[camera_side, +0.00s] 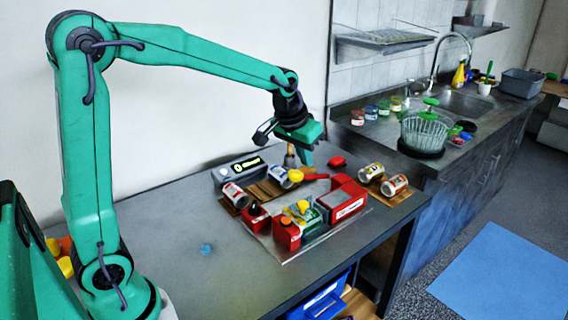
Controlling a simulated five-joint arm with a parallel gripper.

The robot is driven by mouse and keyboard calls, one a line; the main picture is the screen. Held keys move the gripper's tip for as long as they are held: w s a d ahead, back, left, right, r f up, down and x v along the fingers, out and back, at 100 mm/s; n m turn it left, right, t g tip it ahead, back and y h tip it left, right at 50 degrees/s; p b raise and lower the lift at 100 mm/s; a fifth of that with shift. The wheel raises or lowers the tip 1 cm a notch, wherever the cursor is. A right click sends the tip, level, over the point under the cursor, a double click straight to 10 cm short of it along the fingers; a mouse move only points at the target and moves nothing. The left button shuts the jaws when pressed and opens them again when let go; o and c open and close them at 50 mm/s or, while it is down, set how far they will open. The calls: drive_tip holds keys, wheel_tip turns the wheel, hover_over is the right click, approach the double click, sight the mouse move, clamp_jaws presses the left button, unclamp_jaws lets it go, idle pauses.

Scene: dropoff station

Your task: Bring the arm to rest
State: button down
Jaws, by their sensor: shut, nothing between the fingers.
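My green arm arches over the grey table (180,215) from the left. My gripper (305,158) points down above the back of the table, over the cluster of goods. It is shut with nothing between its fingers. It appears to hang close above a yellow round item (296,175) and a white can (279,176); whether it touches anything I cannot tell.
A sink counter (380,135) with jars and a basket (424,132) lies behind right.

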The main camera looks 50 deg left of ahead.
drive_tip(key=s+d+r, duration=0.1)
drive_tip(key=s, duration=1.1)
drive_tip(key=s+d+r+m+t, duration=0.1)
drive_tip(key=s+r, duration=0.1)
drive_tip(key=s, duration=0.9)
drive_tip(key=shift+s+m, duration=0.3)
drive_tip(key=shift+s, duration=0.05)
